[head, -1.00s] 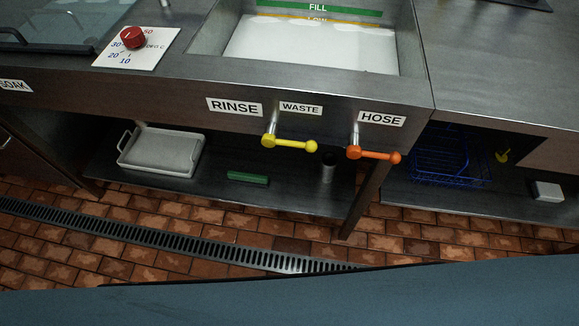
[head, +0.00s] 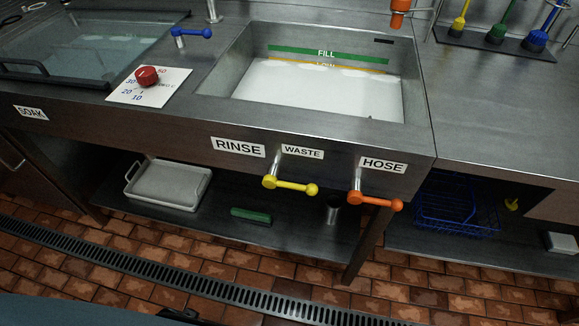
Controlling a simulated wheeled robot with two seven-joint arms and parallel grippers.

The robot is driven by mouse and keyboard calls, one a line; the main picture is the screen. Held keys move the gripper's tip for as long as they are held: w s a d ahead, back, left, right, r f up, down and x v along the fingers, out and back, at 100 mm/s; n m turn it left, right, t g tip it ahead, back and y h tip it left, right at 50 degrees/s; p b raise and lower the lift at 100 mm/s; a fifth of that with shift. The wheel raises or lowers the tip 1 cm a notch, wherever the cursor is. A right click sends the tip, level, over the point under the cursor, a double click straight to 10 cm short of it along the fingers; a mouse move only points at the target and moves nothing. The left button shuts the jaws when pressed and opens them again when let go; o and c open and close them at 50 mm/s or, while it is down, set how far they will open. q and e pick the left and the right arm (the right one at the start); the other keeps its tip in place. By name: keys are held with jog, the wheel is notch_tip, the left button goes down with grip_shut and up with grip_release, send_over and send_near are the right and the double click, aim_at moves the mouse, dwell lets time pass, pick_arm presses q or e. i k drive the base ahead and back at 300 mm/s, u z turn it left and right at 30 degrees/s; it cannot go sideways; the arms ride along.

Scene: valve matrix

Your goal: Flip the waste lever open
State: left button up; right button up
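The waste lever is yellow (head: 290,185) and sits under the WASTE label (head: 302,151) on the front of the rinse sink. Its handle lies roughly level, with the ball end to the right. The orange hose lever (head: 375,201) is to its right under the HOSE label (head: 382,165), also roughly level with its ball end to the right. Neither of my grippers shows in the head view, and nothing touches the levers.
The rinse sink (head: 216,94) holds pale liquid. A red dial (head: 147,77) and a blue lever (head: 193,33) are at upper left. A shelf below holds a white tray (head: 168,184) and a green block (head: 251,215). The space before the levers is clear.

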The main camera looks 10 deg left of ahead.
aim_at(269, 181)
jog(key=z, duration=0.05)
jog(key=i, duration=0.1)
jog(key=u, duration=0.5)
jog(key=k, duration=1.35)
jog(key=u, duration=0.55)
jog(key=i, duration=1.15)
jog(key=z, duration=0.55)
